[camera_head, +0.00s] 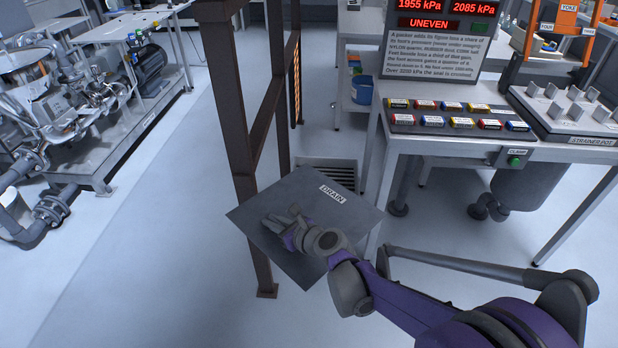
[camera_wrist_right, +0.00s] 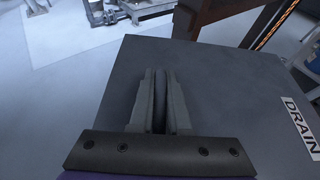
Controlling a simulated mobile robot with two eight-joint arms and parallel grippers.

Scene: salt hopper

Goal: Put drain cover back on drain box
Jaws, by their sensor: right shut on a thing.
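The drain cover (camera_head: 345,212) is a flat dark grey square plate with a white DRAIN label. My left gripper is in neither view.
A brown steel post (camera_head: 235,120) stands close to the cover's left side. A metal table (camera_head: 450,145) with coloured cartridges stands to the right, its leg near the cover's right corner. A blue bucket (camera_head: 362,90) is behind.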

